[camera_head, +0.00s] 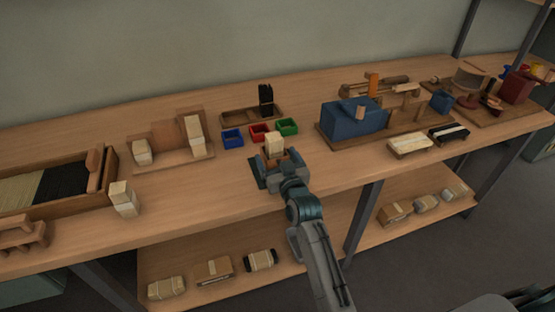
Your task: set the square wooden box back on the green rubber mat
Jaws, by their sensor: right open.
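My right gripper (283,170) reaches in from the lower right to the front part of the bench. It is open, with its fingers at a small brown wooden box (291,155). A pale block (275,142) shows above the box; I cannot tell if it is inside it or behind it. A dark green patch, likely the rubber mat (256,172), shows at the left of the gripper. The gripper hides most of the mat and the box's near side, so I cannot tell whether the box rests on it. My left gripper is not in view.
Blue (232,138), red (259,132) and green (287,127) bins stand behind the box. A blue machine (352,120) stands to the right. A pale upright block (123,198) and a bristle tray (62,205) are left. Bare bench lies between.

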